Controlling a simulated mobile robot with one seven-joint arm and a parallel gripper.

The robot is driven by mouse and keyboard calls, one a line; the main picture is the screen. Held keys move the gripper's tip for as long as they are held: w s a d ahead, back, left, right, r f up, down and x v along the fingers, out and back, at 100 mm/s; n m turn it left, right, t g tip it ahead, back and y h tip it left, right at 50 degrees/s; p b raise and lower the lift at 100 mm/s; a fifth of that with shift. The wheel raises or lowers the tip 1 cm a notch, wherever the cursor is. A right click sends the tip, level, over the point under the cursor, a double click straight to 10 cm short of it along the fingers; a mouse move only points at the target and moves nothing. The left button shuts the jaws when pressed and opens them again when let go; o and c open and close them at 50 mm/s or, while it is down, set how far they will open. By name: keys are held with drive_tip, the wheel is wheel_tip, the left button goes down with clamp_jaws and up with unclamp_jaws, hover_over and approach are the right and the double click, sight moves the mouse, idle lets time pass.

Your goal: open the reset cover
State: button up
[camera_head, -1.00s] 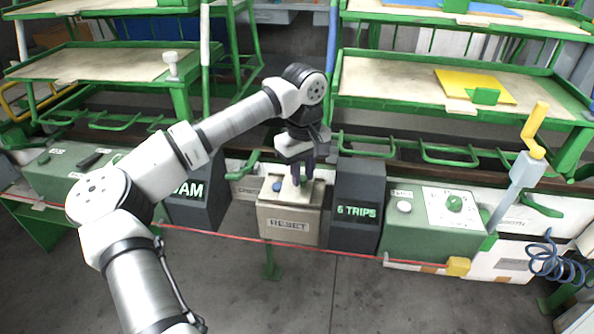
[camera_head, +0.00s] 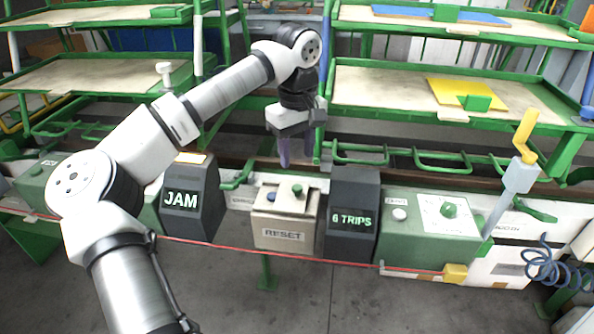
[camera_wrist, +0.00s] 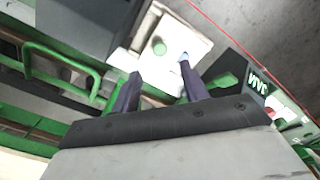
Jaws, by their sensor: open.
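The reset box (camera_head: 285,234) is a beige box with a RESET label on its front. On its top I see a green knob (camera_head: 297,190) and a blue button (camera_head: 271,197). I cannot tell clearly how the cover sits. My gripper (camera_head: 300,163) is open and empty, above and behind the box top, with its fingers pointing down. In the wrist view, the pale box top (camera_wrist: 176,31) lies beyond my fingers (camera_wrist: 160,72). The green knob (camera_wrist: 159,47) shows between them, and the right fingertip overlaps the blue spot in the picture.
The dark JAM box (camera_head: 190,200) stands left of the reset box, and the dark 6 TRIPS box (camera_head: 352,215) close on its right. A red cord (camera_head: 225,244) runs along the front. Green-framed shelves (camera_head: 395,105) stand behind.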

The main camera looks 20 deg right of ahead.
wheel_tip(320, 180, up, 6)
drive_tip(key=shift+f, duration=0.25)
idle(0.4)
